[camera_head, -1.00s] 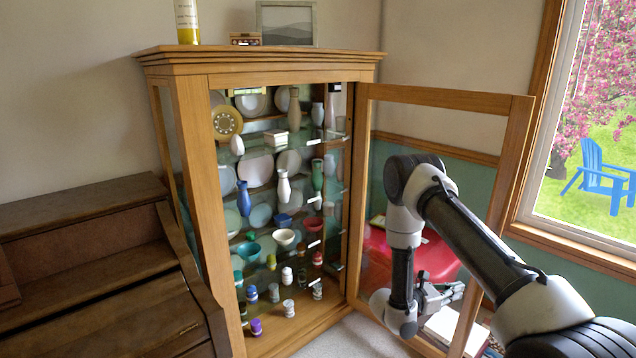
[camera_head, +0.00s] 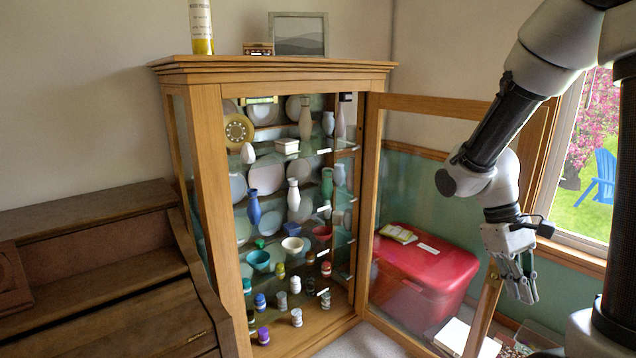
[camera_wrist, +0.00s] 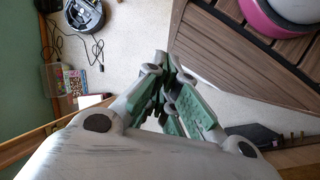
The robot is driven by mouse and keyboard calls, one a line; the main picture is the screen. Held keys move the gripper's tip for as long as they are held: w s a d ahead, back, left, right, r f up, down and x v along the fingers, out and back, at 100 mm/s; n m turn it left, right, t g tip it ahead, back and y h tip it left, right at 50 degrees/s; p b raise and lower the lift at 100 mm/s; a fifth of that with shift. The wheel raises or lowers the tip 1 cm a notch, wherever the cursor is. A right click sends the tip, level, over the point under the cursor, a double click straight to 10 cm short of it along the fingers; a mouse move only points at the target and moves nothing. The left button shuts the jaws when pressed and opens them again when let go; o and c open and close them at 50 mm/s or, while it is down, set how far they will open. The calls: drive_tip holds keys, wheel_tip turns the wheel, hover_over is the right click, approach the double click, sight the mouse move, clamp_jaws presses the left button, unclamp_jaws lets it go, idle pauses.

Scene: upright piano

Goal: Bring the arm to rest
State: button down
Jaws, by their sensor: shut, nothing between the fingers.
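My gripper (camera_head: 526,290) hangs at the right of the head view, fingers pointing down, in front of the open cabinet door's right edge. Its fingers are together with nothing held. In the wrist view my gripper (camera_wrist: 172,90) shows its green-padded fingers drawn together over the floor. My arm is folded, its upper links rising out of the top right of the head view. I cannot tell whether the gripper touches the door frame.
The wooden glass cabinet (camera_head: 205,150) holds vases, bowls and jars; its glass door (camera_head: 455,103) stands open. A red chest (camera_head: 430,268) sits behind the door. A dark piano (camera_head: 100,225) is at left. A round robot vacuum (camera_wrist: 84,14) lies on the floor.

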drive_tip(key=s+a+r+m+t+y, duration=0.1)
drive_tip(key=s+r+t, duration=0.2)
drive_tip(key=r, duration=0.4)
drive_tip(key=s+a+r+m+t+y, duration=0.2)
drive_tip(key=s+r+t, duration=0.1)
drive_tip(key=r+t, duration=0.2)
wheel_tip(320, 180, up, 2)
drive_tip(key=shift+s+a+r+t, duration=0.2)
drive_tip(key=shift+a+t, duration=0.1)
drive_tip(key=shift+t, duration=0.1)
